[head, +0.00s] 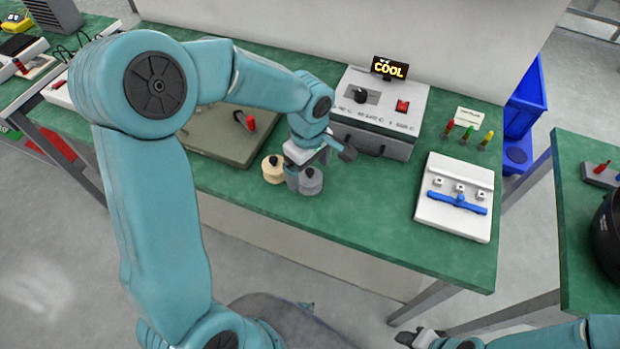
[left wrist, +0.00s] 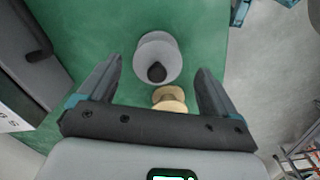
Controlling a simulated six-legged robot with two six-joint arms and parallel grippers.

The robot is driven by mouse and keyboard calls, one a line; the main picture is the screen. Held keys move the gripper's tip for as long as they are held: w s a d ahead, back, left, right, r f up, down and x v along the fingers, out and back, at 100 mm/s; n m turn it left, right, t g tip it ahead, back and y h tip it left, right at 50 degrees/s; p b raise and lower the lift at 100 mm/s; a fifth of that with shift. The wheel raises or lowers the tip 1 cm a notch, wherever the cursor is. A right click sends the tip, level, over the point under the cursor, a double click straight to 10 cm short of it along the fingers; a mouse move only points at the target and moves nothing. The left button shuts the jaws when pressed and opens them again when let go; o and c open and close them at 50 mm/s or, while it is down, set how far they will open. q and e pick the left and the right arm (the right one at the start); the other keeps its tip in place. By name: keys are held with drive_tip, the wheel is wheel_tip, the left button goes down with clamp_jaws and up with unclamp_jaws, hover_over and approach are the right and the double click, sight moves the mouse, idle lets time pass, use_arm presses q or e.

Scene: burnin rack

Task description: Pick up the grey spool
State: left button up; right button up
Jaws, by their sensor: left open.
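The grey spool (head: 310,182) stands on the green bench top near its front edge, with a dark knob or core on top. In the left wrist view the grey spool (left wrist: 158,48) lies between and slightly beyond the fingertips. A cream spool (head: 272,169) stands close beside it; in the wrist view the cream spool (left wrist: 170,97) is nearer the palm. My left gripper (head: 320,165) is open and empty, just above the spools, its fingers (left wrist: 157,70) spread to either side. My right gripper (head: 425,338) is low at the bottom edge, partly cut off.
A grey control box (head: 378,112) with a red switch and a "COOL" display stands behind the spools. A flat tray with a red-handled part (head: 230,135) is to the left. A white fixture with a blue bar (head: 455,197) is to the right. Bench between is clear.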

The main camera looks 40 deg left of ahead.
sight(310, 170)
use_arm(q)
wheel_tip(310, 170, down, 4)
drive_tip(key=shift+w+r, duration=0.15)
drive_tip(key=shift+d, duration=0.1)
drive_tip(key=c, duration=1.1)
drive_tip(key=shift+r, duration=0.2)
